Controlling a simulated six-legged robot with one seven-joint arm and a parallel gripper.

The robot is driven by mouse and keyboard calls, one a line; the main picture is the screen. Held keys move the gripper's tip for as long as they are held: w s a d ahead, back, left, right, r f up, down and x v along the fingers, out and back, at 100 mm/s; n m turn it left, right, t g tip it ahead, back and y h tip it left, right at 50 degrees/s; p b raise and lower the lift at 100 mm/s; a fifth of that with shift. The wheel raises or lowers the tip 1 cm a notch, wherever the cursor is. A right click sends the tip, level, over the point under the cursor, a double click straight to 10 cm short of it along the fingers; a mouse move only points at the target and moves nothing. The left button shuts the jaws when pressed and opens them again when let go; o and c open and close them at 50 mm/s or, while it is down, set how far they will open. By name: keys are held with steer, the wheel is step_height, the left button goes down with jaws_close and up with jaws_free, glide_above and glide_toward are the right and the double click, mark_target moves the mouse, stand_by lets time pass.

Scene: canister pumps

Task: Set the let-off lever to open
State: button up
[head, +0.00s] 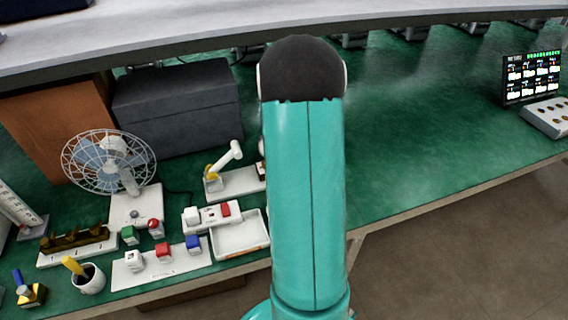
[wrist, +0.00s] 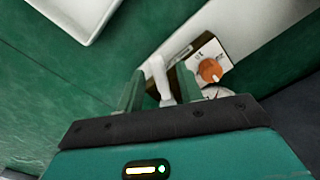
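The let-off lever appears to be the white arm (head: 230,154) tilted up to the right from a yellow-marked pivot on a white base plate (head: 236,184), just left of my arm in the head view. In the wrist view a white lever (wrist: 160,76) stands between the two fingers of my gripper (wrist: 160,72). The fingers are apart, with gaps showing beside the lever; I cannot tell whether either touches it. Beside it is a dark-sided box with a pale face, a dial and an orange knob (wrist: 209,70). My gripper is hidden behind my arm in the head view.
A white tray (head: 240,252) lies in front of the lever's base. To the left are a fan (head: 110,162), a switch plate (head: 130,280) with coloured blocks and a mug (head: 91,284). A grey box (head: 178,105) stands behind. The green bench right of my arm is clear up to a monitor (head: 531,77).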

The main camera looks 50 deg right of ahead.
step_height(320, 180, up, 14)
stand_by(0.6)
steer(key=shift+a, duration=0.1)
stand_by(0.4)
